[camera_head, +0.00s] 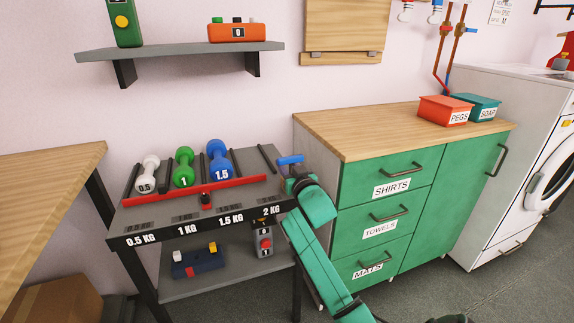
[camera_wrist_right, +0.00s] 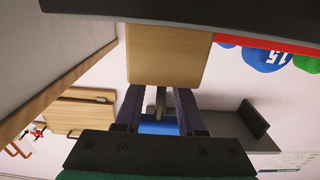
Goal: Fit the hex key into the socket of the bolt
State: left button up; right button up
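No hex key and no bolt can be made out in either view. My right gripper (camera_head: 291,166) is at the right end of the dumbbell rack, in front of the cabinet's left side. In the right wrist view its two dark fingers (camera_wrist_right: 157,105) stand apart. A bright blue patch (camera_wrist_right: 158,128) and a grey piece show between them. A pale wooden block (camera_wrist_right: 168,58) shows past the fingertips. I cannot tell whether the fingers hold any of these. My left gripper is not in view.
The dumbbell rack (camera_head: 140,238) carries white (camera_head: 148,174), green (camera_head: 184,167) and blue (camera_head: 218,160) dumbbells behind a red rail (camera_head: 195,191). The 2 KG place looks empty. A green cabinet (camera_head: 425,200) stands right, with red (camera_head: 444,110) and teal (camera_head: 483,107) boxes on top. A wall shelf (camera_head: 180,51) hangs above.

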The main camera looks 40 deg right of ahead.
jog(key=shift+r, duration=0.1)
jog(key=shift+r, duration=0.2)
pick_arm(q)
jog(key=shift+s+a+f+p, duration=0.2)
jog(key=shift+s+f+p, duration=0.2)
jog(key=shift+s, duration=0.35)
pick_arm(e)
jog(key=v, duration=1.2)
jog(key=shift+f, duration=0.1)
